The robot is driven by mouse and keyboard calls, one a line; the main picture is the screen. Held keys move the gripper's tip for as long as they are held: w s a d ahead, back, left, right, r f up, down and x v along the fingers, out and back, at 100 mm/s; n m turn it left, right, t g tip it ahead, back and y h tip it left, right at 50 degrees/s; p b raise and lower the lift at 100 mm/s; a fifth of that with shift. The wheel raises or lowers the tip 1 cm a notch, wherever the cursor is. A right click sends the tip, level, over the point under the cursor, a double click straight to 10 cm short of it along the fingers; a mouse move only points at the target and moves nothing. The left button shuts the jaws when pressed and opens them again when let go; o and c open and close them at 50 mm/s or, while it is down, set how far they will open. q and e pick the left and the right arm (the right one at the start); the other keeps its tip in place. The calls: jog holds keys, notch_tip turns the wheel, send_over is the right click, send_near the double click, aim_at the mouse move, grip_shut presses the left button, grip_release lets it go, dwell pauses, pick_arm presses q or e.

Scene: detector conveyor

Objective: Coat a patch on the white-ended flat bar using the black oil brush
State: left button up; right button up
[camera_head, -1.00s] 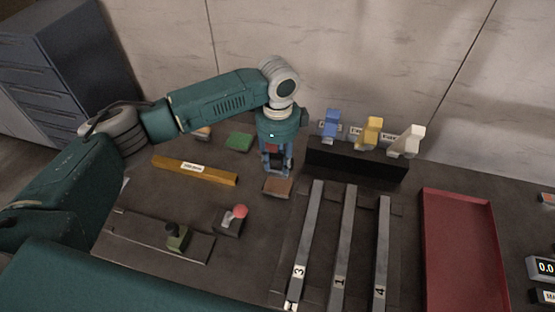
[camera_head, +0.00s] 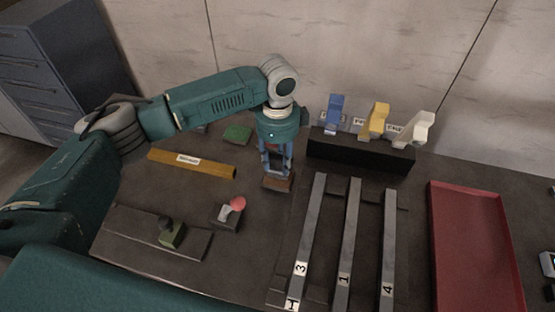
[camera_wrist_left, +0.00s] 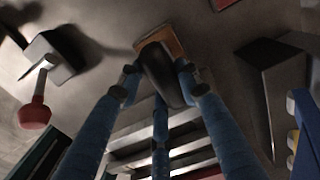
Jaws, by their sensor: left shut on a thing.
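My left gripper (camera_head: 278,170) points down at the brown block (camera_head: 277,184) in the middle of the table. In the left wrist view its blue fingers (camera_wrist_left: 160,85) are shut around a black rounded piece (camera_wrist_left: 166,72), which looks like the handle of the black oil brush. The brown block (camera_wrist_left: 172,38) shows just beyond it; I cannot tell whether they are joined. Dark grey flat bars marked 3 (camera_head: 308,240), 1 (camera_head: 348,245) and 4 (camera_head: 389,245) lie side by side to the right. A white marked end (camera_head: 292,304) shows at the front of bar 3. My right gripper is not in view.
A black rack (camera_head: 360,152) holds blue (camera_head: 335,114), yellow (camera_head: 378,120) and white (camera_head: 420,128) tools behind the bars. A red tray (camera_head: 470,250) stands right. A yellow bar (camera_head: 192,163), green pad (camera_head: 237,133) and red-knobbed lever (camera_head: 237,203) lie left.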

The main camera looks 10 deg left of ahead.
pick_arm(q)
jog(key=shift+f, duration=0.45)
dwell(0.6)
jog(key=shift+s+f+p, duration=0.1)
jog(key=shift+f+p, duration=0.05)
jog(key=shift+p, duration=0.25)
dwell(2.0)
notch_tip(320, 180, up, 7)
jog(key=p, duration=0.8)
dwell(0.8)
